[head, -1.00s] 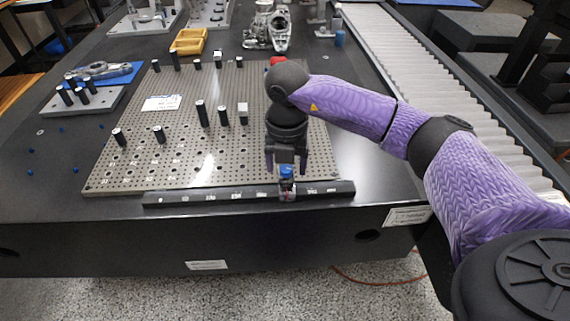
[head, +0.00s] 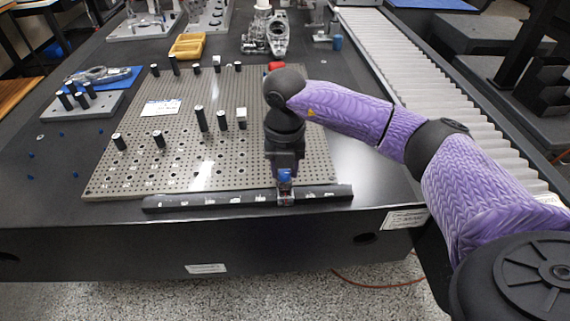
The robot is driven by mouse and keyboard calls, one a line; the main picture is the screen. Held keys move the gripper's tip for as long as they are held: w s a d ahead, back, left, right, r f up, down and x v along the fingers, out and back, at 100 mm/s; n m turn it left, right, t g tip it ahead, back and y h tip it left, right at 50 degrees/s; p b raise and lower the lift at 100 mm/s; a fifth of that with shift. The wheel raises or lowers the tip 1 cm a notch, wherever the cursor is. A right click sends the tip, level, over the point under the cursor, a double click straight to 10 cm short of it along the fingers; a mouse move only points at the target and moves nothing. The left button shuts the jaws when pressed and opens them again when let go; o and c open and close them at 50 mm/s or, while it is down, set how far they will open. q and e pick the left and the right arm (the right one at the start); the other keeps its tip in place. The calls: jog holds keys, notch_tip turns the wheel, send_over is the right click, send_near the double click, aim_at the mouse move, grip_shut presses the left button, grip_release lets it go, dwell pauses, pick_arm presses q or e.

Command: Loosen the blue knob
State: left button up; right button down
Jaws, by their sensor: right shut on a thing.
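The blue knob (head: 285,176) sits on a small metal clamp block (head: 286,195) on the dark rail (head: 220,201) along the front edge of the perforated plate. My right gripper (head: 285,171) points down over the knob from behind, and its fingers are shut on it. The fingers hide part of the knob's upper side. My left gripper is not in view.
The perforated plate (head: 205,160) carries several dark posts and a white label (head: 161,108). A yellow tray (head: 187,46) and metal castings (head: 264,35) stand behind it. A roller conveyor (head: 420,90) runs along the right.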

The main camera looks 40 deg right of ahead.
jog(key=n+p, duration=0.1)
jog(key=n, duration=0.2)
jog(key=shift+r, duration=0.15)
jog(key=shift+n+p, duration=0.45)
jog(key=shift+n, duration=0.75)
jog(key=n, duration=0.2)
jog(key=shift+n+p, duration=0.3)
jog(key=shift+n, duration=1.2)
jog(key=shift+n+p, duration=0.35)
jog(key=shift+n, duration=0.95)
